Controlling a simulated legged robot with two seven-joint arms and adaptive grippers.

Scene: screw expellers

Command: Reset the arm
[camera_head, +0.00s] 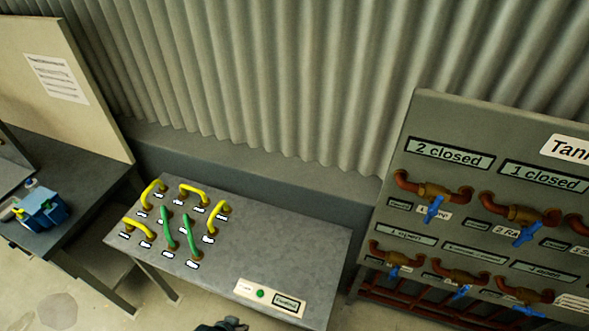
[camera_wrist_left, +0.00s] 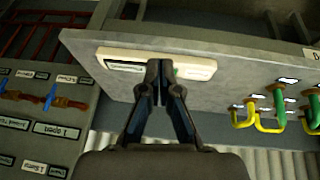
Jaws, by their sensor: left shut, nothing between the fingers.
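My left gripper (camera_wrist_left: 160,72) is shut and empty in the left wrist view, its dark fingertips together in front of the pale button plate (camera_wrist_left: 194,67). In the head view only a dark bit of the left gripper (camera_head: 222,324) shows at the bottom edge, by the front edge of the grey table (camera_head: 275,250). The button plate (camera_head: 245,289) lies at the table's front right, with a green button (camera_head: 260,294) and a small display. I cannot tell whether the fingertips touch the plate. My right gripper is not in view.
Yellow hoses (camera_head: 193,195) and green hoses (camera_head: 168,229) loop between ports on the table's left part. A valve panel (camera_head: 500,130) with copper pipes and blue handles stands at the right. A desk with a blue object (camera_head: 41,208) is at the left. The table's middle is clear.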

